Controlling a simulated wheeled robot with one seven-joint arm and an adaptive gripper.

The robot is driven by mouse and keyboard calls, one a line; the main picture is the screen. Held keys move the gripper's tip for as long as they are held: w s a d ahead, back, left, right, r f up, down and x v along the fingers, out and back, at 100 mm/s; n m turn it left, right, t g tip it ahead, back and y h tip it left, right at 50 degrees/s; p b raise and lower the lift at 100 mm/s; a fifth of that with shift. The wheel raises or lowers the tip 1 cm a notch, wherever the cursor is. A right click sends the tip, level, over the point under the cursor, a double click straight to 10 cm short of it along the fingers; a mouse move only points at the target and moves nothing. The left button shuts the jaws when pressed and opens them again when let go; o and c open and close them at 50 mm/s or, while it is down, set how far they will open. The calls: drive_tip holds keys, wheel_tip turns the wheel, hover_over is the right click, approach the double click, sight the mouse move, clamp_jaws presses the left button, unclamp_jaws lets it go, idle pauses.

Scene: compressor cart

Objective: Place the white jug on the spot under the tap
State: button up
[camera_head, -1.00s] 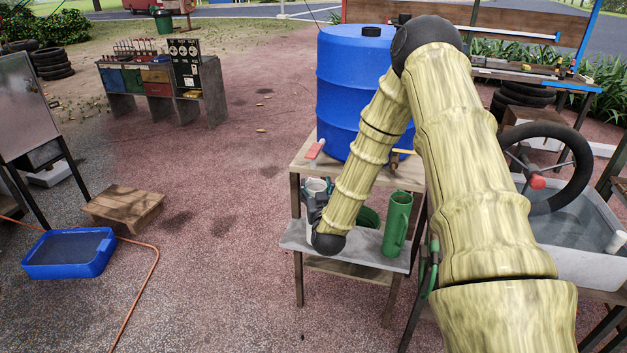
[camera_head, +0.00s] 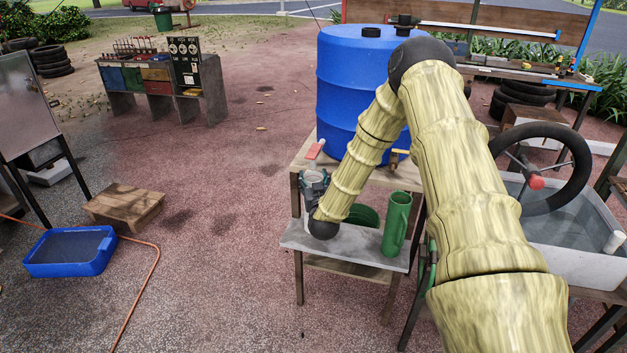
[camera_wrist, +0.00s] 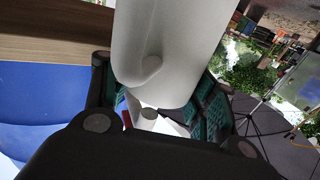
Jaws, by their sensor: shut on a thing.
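My gripper (camera_head: 315,188) is shut on the white jug (camera_head: 314,176) above the left end of the grey shelf, just below the red-handled tap (camera_head: 315,149). In the wrist view the white jug (camera_wrist: 165,50) fills the middle, between the teal-padded fingers of my gripper (camera_wrist: 155,112). The red-handled tap is on the left of the blue barrel; a second tap with a yellow handle (camera_head: 399,153) is on its right. My arm and gripper hide the jug's lower part and the spot below it, so I cannot tell whether the jug touches the shelf.
A green jug (camera_head: 396,224) stands on the right of the grey shelf (camera_head: 340,244), with a green round container (camera_head: 363,215) behind it. The blue barrel (camera_head: 350,85) rests on the wooden stand (camera_head: 299,165) above.

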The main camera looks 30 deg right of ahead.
drive_tip(key=shift+f, duration=0.1)
drive_tip(key=o, duration=1.4)
drive_tip(key=b+v, duration=0.1)
drive_tip(key=v, duration=1.1)
drive_tip(key=s+a+f+n+g+y, duration=0.2)
drive_tip(key=s+a+f+g+y, duration=0.15)
drive_tip(key=s+a+f, duration=0.55)
drive_tip(key=s+a+f+n+g+y, duration=0.1)
drive_tip(key=s+a+f+g+y, duration=0.35)
drive_tip(key=f, duration=0.75)
drive_tip(key=s+a+f+g, duration=0.2)
drive_tip(key=s+a+f, duration=0.1)
drive_tip(key=s, duration=0.6)
drive_tip(key=s+a+f+n+g, duration=0.1)
drive_tip(key=s+a+f+g, duration=0.2)
drive_tip(key=s, duration=0.7)
drive_tip(key=s+a+f+g, duration=0.3)
drive_tip(key=s+a, duration=0.1)
drive_tip(key=s, duration=0.5)
drive_tip(key=shift+s+f+n, duration=0.1)
drive_tip(key=shift+s+n, duration=0.15)
drive_tip(key=shift+n, duration=0.15)
